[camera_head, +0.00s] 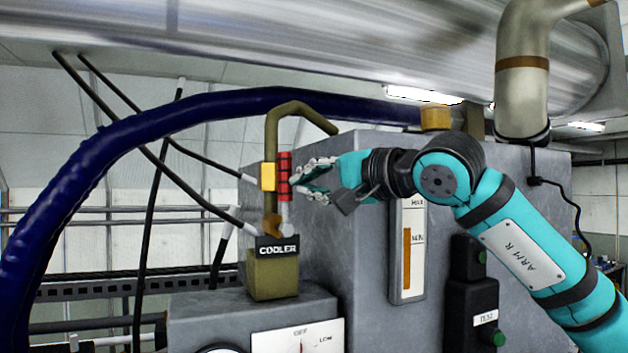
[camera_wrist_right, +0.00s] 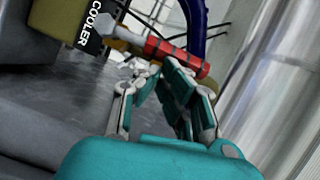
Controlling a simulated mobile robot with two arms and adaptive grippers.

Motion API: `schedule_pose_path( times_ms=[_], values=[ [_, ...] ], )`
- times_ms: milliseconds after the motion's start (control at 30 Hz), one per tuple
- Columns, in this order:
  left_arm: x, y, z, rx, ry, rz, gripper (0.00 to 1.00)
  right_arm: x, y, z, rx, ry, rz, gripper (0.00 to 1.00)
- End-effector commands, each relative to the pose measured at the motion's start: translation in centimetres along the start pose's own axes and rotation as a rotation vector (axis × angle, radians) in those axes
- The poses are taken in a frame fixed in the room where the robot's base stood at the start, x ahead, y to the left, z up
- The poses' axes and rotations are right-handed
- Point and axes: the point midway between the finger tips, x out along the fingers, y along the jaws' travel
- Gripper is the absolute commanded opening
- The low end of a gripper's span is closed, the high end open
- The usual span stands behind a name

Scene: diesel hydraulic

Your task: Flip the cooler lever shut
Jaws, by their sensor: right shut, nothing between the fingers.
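The cooler lever has a red ribbed grip (camera_head: 284,176) that stands upright beside the olive pipe, above the block with the black COOLER label (camera_head: 277,249). A yellow piece (camera_head: 268,177) sits on the pipe just left of the grip. My right gripper (camera_head: 297,178) is shut and empty, coming from the right with its fingertips close beside the red grip. In the right wrist view the red grip (camera_wrist_right: 175,55) lies just past the fingertips (camera_wrist_right: 155,70); I cannot tell whether they touch it. The COOLER label (camera_wrist_right: 95,25) shows at upper left there. My left gripper is out of view.
The olive pipe (camera_head: 270,130) bends over above the lever. A thick dark blue hose (camera_head: 150,125) arches behind it. A grey cabinet (camera_head: 365,300) stands behind the gripper, with an orange level gauge (camera_head: 407,260) and a green-button box (camera_head: 472,300). A dial panel (camera_head: 300,340) is below.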

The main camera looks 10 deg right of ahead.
Motion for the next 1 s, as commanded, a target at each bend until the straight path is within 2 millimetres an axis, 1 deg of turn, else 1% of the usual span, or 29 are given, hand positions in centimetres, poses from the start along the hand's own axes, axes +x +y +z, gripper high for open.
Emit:
schedule_pose_path(
  times_ms=[167, 367, 700, 1000],
  values=[
    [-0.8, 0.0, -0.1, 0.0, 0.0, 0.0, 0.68, 0.2, -0.4, 0.5, -0.054, -0.002, 0.023, 0.0],
    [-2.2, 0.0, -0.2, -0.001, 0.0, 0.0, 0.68, 0.5, -1.0, 1.3, -0.168, -0.003, 0.07, 0.0],
    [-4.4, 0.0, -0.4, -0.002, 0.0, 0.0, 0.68, 1.4, -1.4, 3.5, -0.45, -0.003, 0.187, 0.0],
    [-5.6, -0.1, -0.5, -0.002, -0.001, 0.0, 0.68, 2.2, -1.1, 5.4, -0.689, -0.003, 0.286, 0.0]
  ],
)
